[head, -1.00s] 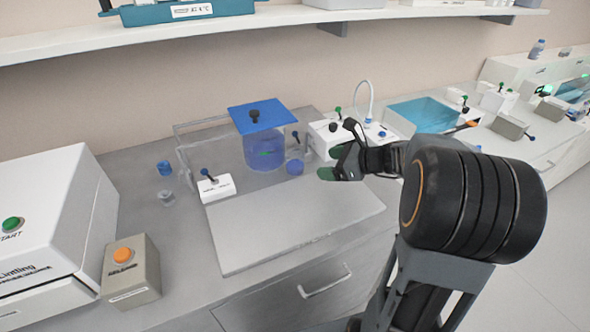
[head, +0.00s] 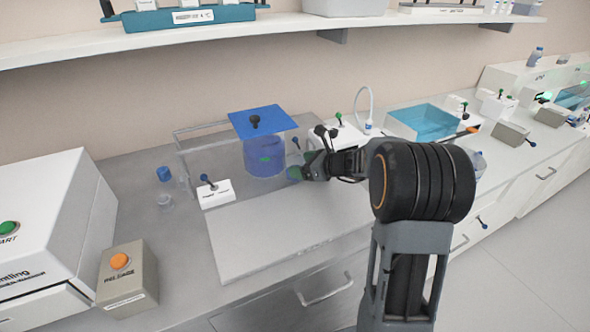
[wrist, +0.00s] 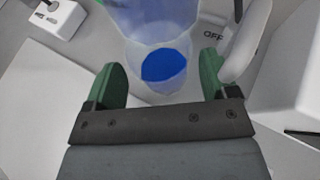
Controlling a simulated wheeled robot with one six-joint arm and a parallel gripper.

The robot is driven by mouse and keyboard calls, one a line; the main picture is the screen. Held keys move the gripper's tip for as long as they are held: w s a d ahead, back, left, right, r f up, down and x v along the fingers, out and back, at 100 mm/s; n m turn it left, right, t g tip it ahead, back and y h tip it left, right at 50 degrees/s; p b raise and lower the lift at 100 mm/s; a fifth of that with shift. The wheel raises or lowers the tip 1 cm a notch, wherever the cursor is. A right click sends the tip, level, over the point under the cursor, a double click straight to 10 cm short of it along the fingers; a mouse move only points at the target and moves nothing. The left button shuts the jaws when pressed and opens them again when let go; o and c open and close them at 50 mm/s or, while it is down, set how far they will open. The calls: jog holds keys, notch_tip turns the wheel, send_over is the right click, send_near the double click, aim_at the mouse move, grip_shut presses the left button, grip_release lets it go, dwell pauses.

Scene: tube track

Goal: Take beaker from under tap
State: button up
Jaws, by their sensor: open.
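The beaker (wrist: 165,66) is clear, with a round blue patch inside. In the wrist view it stands upright on the bench, between and slightly beyond my fingertips. In the head view my gripper mostly hides it. My gripper (wrist: 161,72) is open, with a green finger on each side of the beaker and a visible gap on both sides. In the head view my gripper (head: 304,171) is at the right of a blue-filled clear cylinder (head: 264,158) with a blue square lid (head: 262,121). The tap itself is not clearly visible.
A clear panel stands around the cylinder. A white switch box (head: 217,194) is left of it, and another white box (head: 338,136) is behind my gripper. The pale board (head: 280,235) in front is bare.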

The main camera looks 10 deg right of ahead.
jog(key=shift+x, duration=1.25)
jog(key=c, duration=0.7)
